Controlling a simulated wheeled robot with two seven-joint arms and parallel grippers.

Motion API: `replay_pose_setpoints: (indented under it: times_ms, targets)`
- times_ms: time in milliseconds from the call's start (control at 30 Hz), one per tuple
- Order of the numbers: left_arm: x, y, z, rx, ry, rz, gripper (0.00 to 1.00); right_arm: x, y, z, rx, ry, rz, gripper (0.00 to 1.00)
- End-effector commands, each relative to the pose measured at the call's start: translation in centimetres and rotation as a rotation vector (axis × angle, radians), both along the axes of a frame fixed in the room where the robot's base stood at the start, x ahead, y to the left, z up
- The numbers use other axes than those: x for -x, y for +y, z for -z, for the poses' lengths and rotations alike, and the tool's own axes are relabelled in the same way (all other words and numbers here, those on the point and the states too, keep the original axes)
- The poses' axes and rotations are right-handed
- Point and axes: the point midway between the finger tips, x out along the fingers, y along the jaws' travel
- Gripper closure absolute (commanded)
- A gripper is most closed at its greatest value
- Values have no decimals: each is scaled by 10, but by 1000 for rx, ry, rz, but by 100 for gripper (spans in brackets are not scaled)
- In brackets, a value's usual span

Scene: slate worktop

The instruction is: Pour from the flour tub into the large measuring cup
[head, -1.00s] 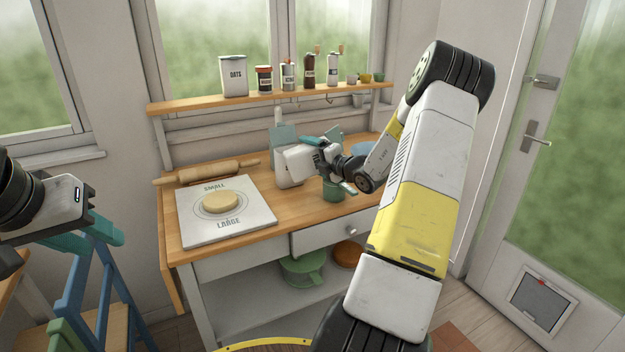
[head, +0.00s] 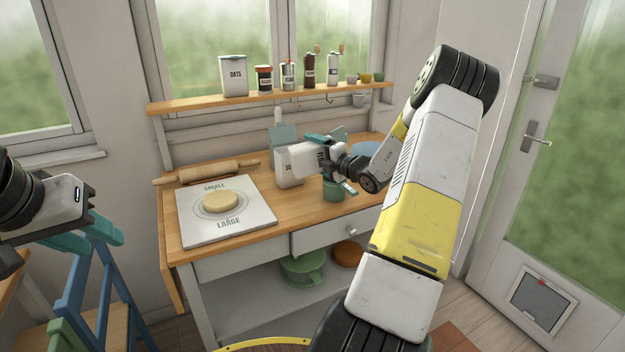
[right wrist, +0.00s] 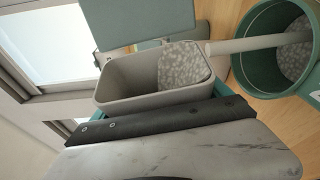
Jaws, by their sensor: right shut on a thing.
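My right gripper (head: 333,162) is shut on the pale flour tub (head: 302,158) and holds it tipped over the bench. In the right wrist view the tub (right wrist: 125,88) is open, with speckled grey-white flour (right wrist: 185,66) gathered at its right end. Speckled flour shows inside the cup. In the head view the cup (head: 333,190) stands upright on the bench, partly hidden by the gripper. My left gripper (head: 58,243) is at the far left, away from the bench, apparently open and empty.
A white board (head: 255,222) with a dough disc (head: 220,202) and a rolling pin (head: 205,172) lie left on the bench. A labelled container (head: 287,178) stands behind the tub. Jars line the shelf (head: 200,104). A blue ladder or chair (head: 72,285) stands below my left gripper.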

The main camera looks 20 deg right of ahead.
Motion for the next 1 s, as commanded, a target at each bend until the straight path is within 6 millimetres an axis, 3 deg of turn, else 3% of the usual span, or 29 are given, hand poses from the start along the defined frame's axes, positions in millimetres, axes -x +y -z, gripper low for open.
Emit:
replay_pose_setpoints:
  times_ms: [1000]
  targets:
    - [0,0,0,0,0,0,64,0,-3,4,-75,-7,0,73]
